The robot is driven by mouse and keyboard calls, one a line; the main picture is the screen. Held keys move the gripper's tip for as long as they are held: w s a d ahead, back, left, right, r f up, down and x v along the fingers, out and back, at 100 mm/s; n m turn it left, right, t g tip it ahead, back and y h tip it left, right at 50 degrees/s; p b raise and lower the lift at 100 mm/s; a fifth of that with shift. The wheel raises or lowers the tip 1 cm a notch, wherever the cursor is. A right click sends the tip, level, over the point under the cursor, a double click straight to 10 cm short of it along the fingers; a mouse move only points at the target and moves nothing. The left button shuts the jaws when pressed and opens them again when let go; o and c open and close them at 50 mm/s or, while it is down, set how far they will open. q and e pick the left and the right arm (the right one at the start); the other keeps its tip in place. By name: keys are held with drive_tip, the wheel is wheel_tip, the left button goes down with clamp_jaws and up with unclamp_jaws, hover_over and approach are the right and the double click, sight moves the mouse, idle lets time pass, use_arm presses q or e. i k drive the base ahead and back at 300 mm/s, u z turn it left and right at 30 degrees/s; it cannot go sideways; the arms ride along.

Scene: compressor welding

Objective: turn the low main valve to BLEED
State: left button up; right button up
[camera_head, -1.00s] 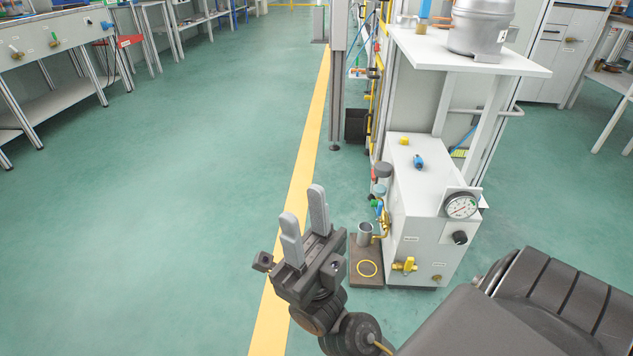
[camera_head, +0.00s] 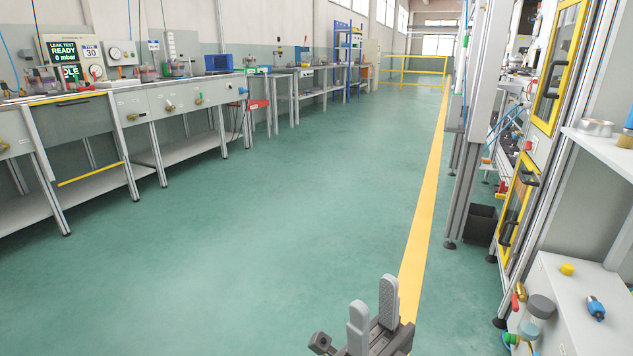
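My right gripper (camera_head: 373,297) shows at the bottom edge, right of centre. Its two grey fingers point up and stand apart, with nothing between them. It is over the green floor, left of the white cabinet (camera_head: 570,318). Small valve handles sit on the grey front panels of the left bench, among them a brass one (camera_head: 169,106) and a yellowish one (camera_head: 132,117). Their labels are too small to read, so I cannot tell which is the low main valve. The lower front of the white cabinet is out of frame. My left gripper is not in view.
The left bench's lower shelf (camera_head: 85,187) and legs line the left side. The green floor (camera_head: 270,230) is free up to the yellow line (camera_head: 425,215). A black bin (camera_head: 482,225) and a yellow-framed machine (camera_head: 520,205) stand on the right.

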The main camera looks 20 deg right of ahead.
sight(516, 303)
drive_tip(key=z, duration=0.1)
drive_tip(key=i, duration=2.45)
drive_tip(key=z, duration=1.2)
drive_tip(key=i, duration=1.2)
drive_tip(key=z, duration=1.75)
drive_tip(key=i, duration=0.55)
drive_tip(key=z, duration=0.35)
